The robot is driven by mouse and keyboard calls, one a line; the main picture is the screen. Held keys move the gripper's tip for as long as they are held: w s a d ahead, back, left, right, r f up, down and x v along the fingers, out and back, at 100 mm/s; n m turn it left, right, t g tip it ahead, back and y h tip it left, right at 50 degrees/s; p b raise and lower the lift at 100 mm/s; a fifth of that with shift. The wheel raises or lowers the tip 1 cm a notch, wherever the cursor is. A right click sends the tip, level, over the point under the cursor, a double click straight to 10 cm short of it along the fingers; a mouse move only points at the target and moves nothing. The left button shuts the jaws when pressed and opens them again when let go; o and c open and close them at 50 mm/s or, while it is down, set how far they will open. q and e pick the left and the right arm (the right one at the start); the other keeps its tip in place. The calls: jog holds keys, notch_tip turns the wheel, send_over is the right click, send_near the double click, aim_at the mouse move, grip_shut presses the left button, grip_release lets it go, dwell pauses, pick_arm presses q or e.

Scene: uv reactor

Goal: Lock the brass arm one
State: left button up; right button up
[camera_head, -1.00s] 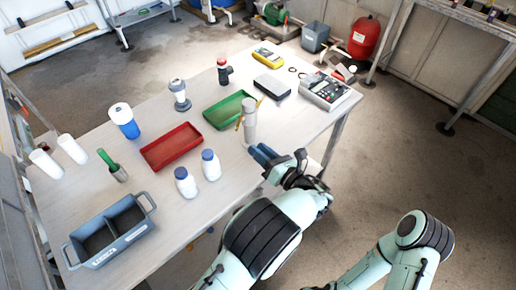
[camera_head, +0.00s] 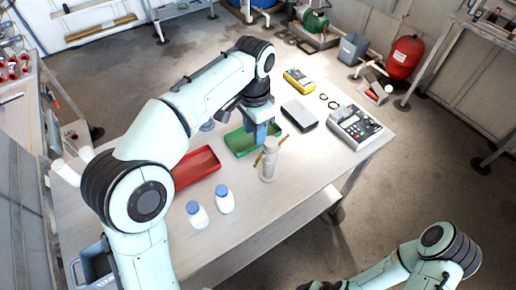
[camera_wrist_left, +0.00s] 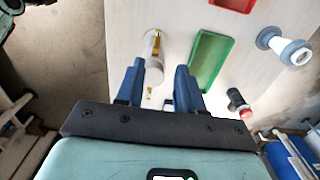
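The reactor is a pale grey upright cylinder (camera_head: 268,165) on the table, with brass arms at its upper part. One brass arm (camera_head: 285,141) points up and right, another (camera_head: 257,160) down and left. I cannot tell which is arm one. My left gripper (camera_head: 262,133) points down just behind the cylinder, over the green tray's edge. In the left wrist view its blue fingers (camera_wrist_left: 159,88) are apart and empty. The cylinder (camera_wrist_left: 154,68) shows beyond them, nearer the left finger, with brass (camera_wrist_left: 157,45) on it. My right gripper is out of view; only its arm shows.
A green tray (camera_head: 236,141), a red tray (camera_head: 197,168) and two white bottles (camera_head: 225,201) with blue caps stand close by. A dark box (camera_head: 300,114), a yellow meter (camera_head: 299,79) and a keypad device (camera_head: 355,128) lie farther right. The table front right is clear.

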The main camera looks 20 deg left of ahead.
aim_at(255, 164)
pick_arm(q)
jog(key=f, duration=0.4)
jog(key=f+b, duration=0.1)
jog(key=f, duration=0.3)
jog(key=f+b, duration=0.1)
jog(key=f, duration=0.2)
jog(key=shift+s+d+f, duration=0.1)
jog(key=shift+s+f, duration=0.2)
jog(key=shift+f, duration=0.1)
jog(key=shift+f+b, duration=0.3)
jog(key=shift+f, duration=0.45)
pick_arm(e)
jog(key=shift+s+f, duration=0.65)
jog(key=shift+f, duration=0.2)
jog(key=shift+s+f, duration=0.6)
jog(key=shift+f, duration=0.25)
pick_arm(q)
jog(key=shift+c, duration=0.3)
grip_shut()
